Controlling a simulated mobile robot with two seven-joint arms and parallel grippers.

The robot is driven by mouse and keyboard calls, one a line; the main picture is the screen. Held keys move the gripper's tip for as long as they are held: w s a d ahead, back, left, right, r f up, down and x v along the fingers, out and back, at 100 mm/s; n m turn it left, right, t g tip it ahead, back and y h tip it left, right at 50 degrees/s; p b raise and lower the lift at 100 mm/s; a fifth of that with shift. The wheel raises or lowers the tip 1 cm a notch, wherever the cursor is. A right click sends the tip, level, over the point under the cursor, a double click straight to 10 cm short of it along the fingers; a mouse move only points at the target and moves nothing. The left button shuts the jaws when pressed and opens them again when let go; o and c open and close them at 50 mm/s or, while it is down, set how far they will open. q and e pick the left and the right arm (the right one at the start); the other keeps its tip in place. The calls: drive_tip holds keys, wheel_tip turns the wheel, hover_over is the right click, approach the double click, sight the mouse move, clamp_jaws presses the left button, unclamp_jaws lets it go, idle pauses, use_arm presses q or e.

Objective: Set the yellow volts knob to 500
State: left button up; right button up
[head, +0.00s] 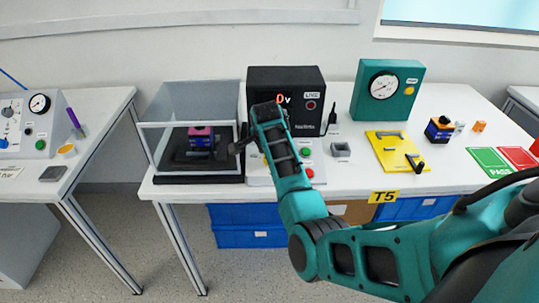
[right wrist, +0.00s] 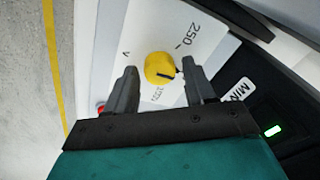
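The yellow volts knob (right wrist: 160,68) shows in the right wrist view on a pale panel. Its dark pointer mark lies on the right part of its face. The printed label 250 (right wrist: 194,32) is above and right of it; the smaller print below is too blurred to read. My right gripper (right wrist: 161,77) is open, with one finger on each side of the knob; I cannot tell whether they touch it. The black tester (head: 285,80) has a red display reading 0 V. My left gripper is not in view.
A clear-walled box (head: 180,100) with a purple-topped part inside stands left of the tester. Green and red buttons (head: 306,152) are on the panel's right side. A teal gauge box (head: 390,90), yellow plate (head: 385,140) and green card (head: 490,160) lie to the right.

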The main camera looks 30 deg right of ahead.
drive_tip(key=shift+o, duration=0.5)
drive_tip(key=v, duration=1.3)
drive_tip(key=shift+d, duration=0.1)
